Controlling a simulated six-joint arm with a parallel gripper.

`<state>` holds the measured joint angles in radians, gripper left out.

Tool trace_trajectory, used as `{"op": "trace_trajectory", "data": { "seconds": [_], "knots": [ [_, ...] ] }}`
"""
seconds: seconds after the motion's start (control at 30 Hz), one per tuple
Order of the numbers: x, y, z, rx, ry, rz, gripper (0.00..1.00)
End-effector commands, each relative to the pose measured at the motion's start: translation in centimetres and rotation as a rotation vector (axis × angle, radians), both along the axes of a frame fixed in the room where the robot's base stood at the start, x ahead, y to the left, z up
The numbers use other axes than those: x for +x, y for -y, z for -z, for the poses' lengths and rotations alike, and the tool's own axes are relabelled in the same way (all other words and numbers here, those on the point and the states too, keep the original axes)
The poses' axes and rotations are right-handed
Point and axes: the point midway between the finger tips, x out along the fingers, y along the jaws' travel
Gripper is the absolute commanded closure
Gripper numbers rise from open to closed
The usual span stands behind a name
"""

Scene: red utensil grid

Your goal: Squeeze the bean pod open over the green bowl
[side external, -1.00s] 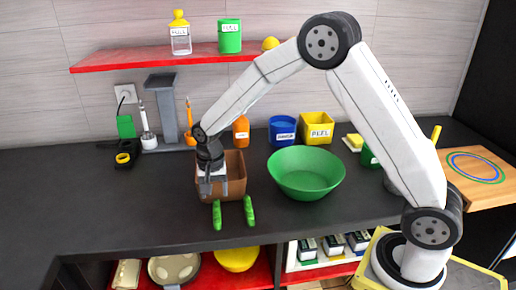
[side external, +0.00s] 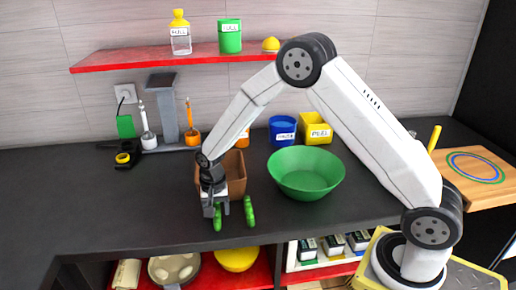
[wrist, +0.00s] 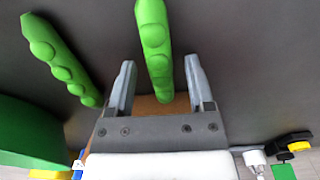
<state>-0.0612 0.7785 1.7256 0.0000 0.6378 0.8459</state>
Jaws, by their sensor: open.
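Two bumpy green bean pods lie side by side near the counter's front edge. The left pod (side external: 217,224) is partly hidden by my gripper (side external: 216,209) in the side view. The right pod (side external: 249,212) lies just beside it. In the wrist view, one pod (wrist: 153,38) runs between the two spread fingers of my gripper (wrist: 160,63), with gaps on both sides. The other pod (wrist: 62,62) lies outside the fingers, to the left. The green bowl (side external: 306,174) stands behind and right of the pods; its edge shows in the wrist view (wrist: 30,132).
A brown box (side external: 237,172) stands just behind my gripper. Blue (side external: 283,131) and yellow (side external: 316,127) labelled containers stand behind the bowl. A soldering stand (side external: 170,112) is at the back left. The counter left of the pods is clear.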

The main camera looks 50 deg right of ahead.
Motion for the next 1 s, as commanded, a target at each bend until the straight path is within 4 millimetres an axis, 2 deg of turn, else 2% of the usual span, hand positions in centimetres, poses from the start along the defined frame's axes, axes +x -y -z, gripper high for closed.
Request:
{"op": "trace_trajectory", "data": {
  "seconds": [0.1, 0.13, 0.27, 0.3, 0.57, 1.0],
  "knots": [
    [0.0, 0.0, 0.0, 0.0, 0.0, 0.0, 0.32],
    [0.0, 0.0, 0.0, 0.0, 0.0, 0.0, 0.36],
    [0.0, 0.0, 0.0, 0.0, 0.0, 0.0, 0.77],
    [0.0, 0.0, 0.0, 0.0, 0.0, 0.0, 0.82],
    [0.0, 0.0, -0.2, 0.0, 0.001, 0.0, 0.83],
    [0.1, 0.0, -2.2, 0.0, 0.003, 0.0, 0.83]
  ]
}}
